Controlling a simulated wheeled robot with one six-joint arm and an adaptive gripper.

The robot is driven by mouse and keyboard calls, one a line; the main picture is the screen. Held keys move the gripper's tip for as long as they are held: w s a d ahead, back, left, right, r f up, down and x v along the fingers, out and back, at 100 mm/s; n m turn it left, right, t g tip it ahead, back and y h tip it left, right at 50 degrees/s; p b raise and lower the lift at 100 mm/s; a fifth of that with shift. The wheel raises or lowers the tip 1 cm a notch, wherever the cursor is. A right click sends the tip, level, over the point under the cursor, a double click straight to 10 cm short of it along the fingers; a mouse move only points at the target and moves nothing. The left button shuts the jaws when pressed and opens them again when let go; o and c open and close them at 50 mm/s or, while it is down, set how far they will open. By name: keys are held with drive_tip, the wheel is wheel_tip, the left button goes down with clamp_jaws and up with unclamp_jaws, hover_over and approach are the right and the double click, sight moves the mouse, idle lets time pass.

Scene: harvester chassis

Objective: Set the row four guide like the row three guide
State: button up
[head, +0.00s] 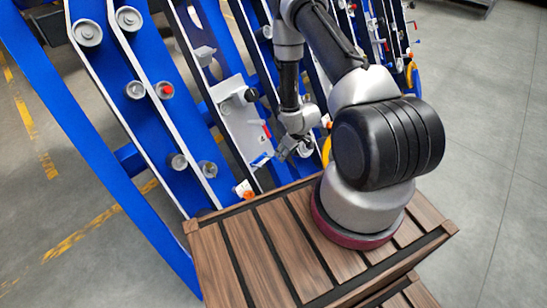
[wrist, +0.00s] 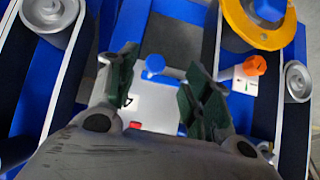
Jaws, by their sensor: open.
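My gripper (head: 291,151) is open and empty, low over the slanted blue chassis in the head view. In the wrist view its dark fingers (wrist: 160,64) stand apart in front of a white panel (wrist: 150,100). An orange knob (wrist: 255,65) sits on a white plate with small coloured marks, right of the fingers. In the head view, a white panel (head: 238,118) carries red and blue handles (head: 262,160). I cannot tell which guides belong to rows three and four.
A yellow ring (wrist: 238,25) with a blue centre lies at upper right in the wrist view. Grey rollers (wrist: 298,80) flank the row. Another orange knob (head: 243,190) sits low on the chassis. Blue and white rails (head: 105,85) run along the rows. Grey floor is open at right.

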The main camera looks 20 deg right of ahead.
sight(278, 158)
drive_tip(key=shift+t, duration=0.4)
drive_tip(key=x, duration=0.5)
drive_tip(key=w+x, duration=0.1)
drive_tip(key=x, duration=0.1)
drive_tip(key=shift+w+a+f, duration=0.1)
drive_tip(key=shift+w+a, duration=0.1)
drive_tip(key=shift+w, duration=0.05)
